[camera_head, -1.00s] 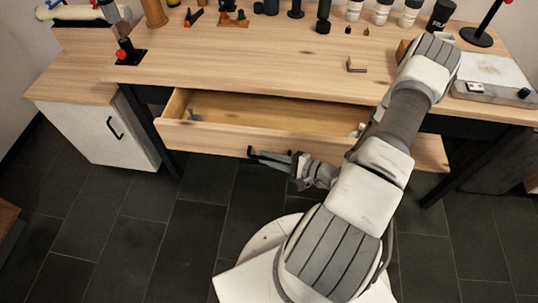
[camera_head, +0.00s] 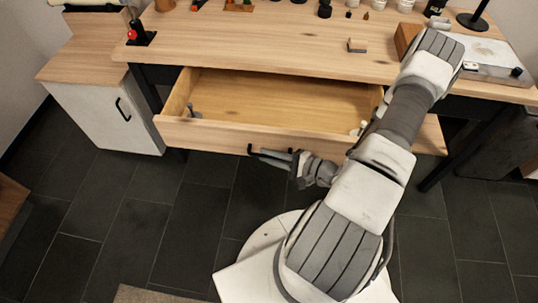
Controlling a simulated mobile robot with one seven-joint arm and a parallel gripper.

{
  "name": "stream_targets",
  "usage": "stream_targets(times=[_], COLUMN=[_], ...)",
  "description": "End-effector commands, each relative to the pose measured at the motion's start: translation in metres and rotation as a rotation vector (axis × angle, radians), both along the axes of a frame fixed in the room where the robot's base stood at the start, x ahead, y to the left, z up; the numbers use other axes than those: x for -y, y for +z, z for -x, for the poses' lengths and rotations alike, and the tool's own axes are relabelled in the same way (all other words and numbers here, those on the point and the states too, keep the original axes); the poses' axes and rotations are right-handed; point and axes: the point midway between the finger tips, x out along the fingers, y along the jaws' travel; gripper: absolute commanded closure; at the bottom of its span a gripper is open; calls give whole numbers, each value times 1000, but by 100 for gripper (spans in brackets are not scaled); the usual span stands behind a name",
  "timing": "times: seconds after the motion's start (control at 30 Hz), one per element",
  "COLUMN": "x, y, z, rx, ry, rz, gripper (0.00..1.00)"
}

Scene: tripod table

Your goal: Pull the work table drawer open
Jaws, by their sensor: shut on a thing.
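The work table (camera_head: 260,38) has a wide wooden drawer (camera_head: 225,136) under its top. My gripper (camera_head: 262,152) is at the drawer's front, shut on the dark handle (camera_head: 251,150) near the middle of the panel. Much of the handle is hidden by the fingers. My arm crosses the drawer's right end and hides part of it.
A white cabinet (camera_head: 98,118) with a black handle stands left of the drawer. Small grey and white items (camera_head: 193,112) lie at the drawer's inner ends. The tiled floor before the drawer is clear at the left.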

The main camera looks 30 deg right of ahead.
Motion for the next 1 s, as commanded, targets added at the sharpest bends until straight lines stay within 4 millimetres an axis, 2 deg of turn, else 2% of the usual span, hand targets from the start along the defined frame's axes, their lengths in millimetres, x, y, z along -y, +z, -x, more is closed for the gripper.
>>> stream_targets(times=[0.53,0.57,0.63,1.0], x=[2,2,2,0], y=[0,0,0,0], z=[0,0,0,0], rx=[-1,-1,-1,0], ry=[-3,-3,-3,-1], rz=[2,2,2,0], gripper=[100,83,73,73])
